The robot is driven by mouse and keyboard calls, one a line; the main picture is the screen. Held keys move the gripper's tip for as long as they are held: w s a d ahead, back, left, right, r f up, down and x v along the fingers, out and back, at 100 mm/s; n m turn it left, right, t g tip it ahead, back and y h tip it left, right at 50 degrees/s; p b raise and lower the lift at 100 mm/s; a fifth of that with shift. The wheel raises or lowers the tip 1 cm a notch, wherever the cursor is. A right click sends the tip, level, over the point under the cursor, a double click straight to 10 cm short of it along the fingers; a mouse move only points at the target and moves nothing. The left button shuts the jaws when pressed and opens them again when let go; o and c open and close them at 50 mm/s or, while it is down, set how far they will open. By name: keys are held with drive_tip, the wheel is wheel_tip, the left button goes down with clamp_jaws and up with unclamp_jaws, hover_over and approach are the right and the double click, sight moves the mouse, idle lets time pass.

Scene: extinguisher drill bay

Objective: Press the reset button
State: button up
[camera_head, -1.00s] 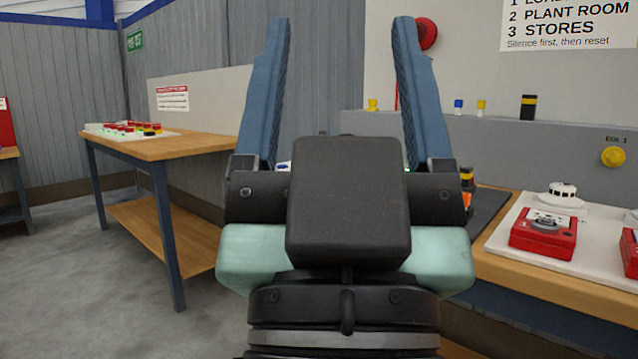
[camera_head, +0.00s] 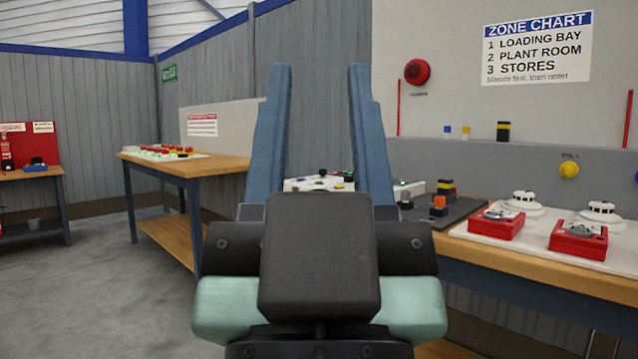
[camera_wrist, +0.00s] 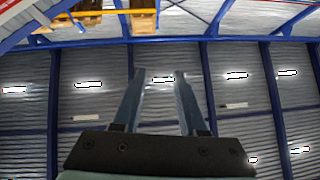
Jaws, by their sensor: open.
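My gripper (camera_head: 320,68) stands upright in the middle of the head view, its two blue fingers wide apart with nothing between the tips. In the wrist view the fingers (camera_wrist: 160,75) point toward the ceiling and are empty. Behind the fingers, on the right-hand bench, a white panel (camera_head: 300,185) carries small coloured buttons, among them green and black ones. My gripper hides part of it. I cannot tell which button, if any, is the reset button. The gripper appears apart from the panel and its buttons.
The right bench (camera_head: 480,258) holds a dark mat (camera_head: 462,212), red call points (camera_head: 497,223) and white detectors (camera_head: 522,200). A red bell (camera_head: 417,72) and a zone chart (camera_head: 537,48) are on the wall. Another bench (camera_head: 190,166) stands left. Grey floor (camera_head: 100,290) is open at left.

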clamp_jaws()
idle(1.4)
